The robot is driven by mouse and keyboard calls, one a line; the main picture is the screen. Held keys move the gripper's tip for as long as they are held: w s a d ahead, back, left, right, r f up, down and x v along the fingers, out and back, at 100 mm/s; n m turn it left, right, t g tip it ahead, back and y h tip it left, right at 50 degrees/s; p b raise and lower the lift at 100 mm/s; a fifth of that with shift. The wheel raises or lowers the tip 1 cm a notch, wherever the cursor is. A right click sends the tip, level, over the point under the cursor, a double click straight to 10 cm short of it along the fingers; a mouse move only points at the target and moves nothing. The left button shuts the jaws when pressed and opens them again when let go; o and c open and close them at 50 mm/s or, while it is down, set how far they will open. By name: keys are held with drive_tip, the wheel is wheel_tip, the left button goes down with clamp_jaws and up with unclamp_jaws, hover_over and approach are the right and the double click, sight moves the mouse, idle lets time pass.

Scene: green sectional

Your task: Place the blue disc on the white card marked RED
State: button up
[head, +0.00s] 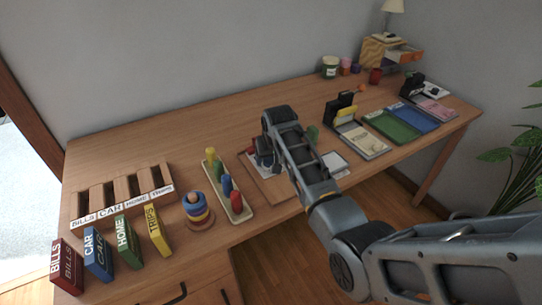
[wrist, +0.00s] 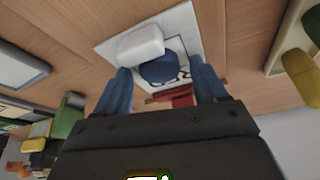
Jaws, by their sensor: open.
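A blue disc (wrist: 160,70) lies between the spread fingers of my gripper (wrist: 163,80) in the wrist view. It is over or on a white card (wrist: 183,25) with dark marking, mostly covered. I cannot read the word. A white rounded block (wrist: 140,43) lies on the card beside the disc. In the head view my gripper (head: 263,160) points down at this card (head: 262,173), and my arm hides part of it. My gripper is open, with a finger on either side of the disc; I cannot tell whether they touch it. A second white card (head: 337,164) lies to the right.
A red piece (wrist: 175,99) lies close by my fingers. A peg tray (head: 236,208) and ring stack (head: 197,212) stand to the left, with labelled books (head: 97,252) farther left. The back middle of the desk is clear.

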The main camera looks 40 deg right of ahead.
drive_tip(key=v, duration=1.2)
drive_tip(key=shift+r, duration=0.2)
drive_tip(key=shift+w, duration=0.1)
